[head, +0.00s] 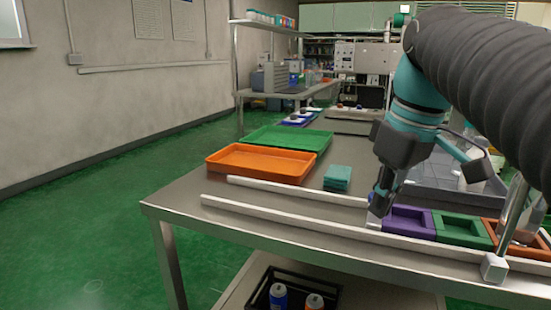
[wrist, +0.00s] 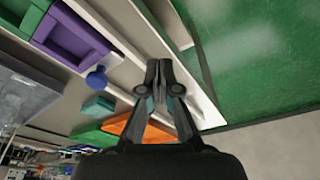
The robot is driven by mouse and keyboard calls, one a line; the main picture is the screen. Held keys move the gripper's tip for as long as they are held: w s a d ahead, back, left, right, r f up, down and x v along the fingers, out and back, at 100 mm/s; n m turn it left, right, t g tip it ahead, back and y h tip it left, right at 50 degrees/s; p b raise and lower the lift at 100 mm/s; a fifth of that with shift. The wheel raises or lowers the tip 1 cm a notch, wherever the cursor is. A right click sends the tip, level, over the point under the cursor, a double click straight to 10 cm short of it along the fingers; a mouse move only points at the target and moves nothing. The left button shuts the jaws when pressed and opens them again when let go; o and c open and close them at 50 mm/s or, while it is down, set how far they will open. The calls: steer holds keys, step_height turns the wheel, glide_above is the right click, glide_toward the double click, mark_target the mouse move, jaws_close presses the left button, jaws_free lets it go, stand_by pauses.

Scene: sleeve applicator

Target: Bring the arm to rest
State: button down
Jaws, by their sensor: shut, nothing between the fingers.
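My gripper (head: 377,213) points down at the left end of the row of small trays, its tips close to the white rail. In the wrist view my gripper (wrist: 158,68) has its fingers together with nothing between them. The purple tray (head: 410,232) is just right of the fingers, followed by a small green tray (head: 462,243). The purple tray (wrist: 72,35) also shows upper left in the wrist view, with a round blue knob (wrist: 96,78) beside it. Whether the fingertips touch the rail cannot be told.
Two long white rails (head: 290,229) run along the steel table (head: 180,205). A teal block (head: 338,177), a large orange tray (head: 258,164) and a large green tray (head: 290,138) lie farther back. A metal post (head: 512,215) stands front right. The floor left is clear.

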steer(key=s+f+m+t, duration=0.1)
steer(key=s+f+m, duration=0.2)
steer(key=f, duration=0.8)
steer(key=s+f+m+t+h, duration=0.1)
steer(key=s+f+m, duration=0.3)
steer(key=f, duration=0.7)
steer(key=shift+s+f+t, duration=0.25)
steer(key=shift+s+t, duration=0.35)
steer(key=shift+t, duration=0.2)
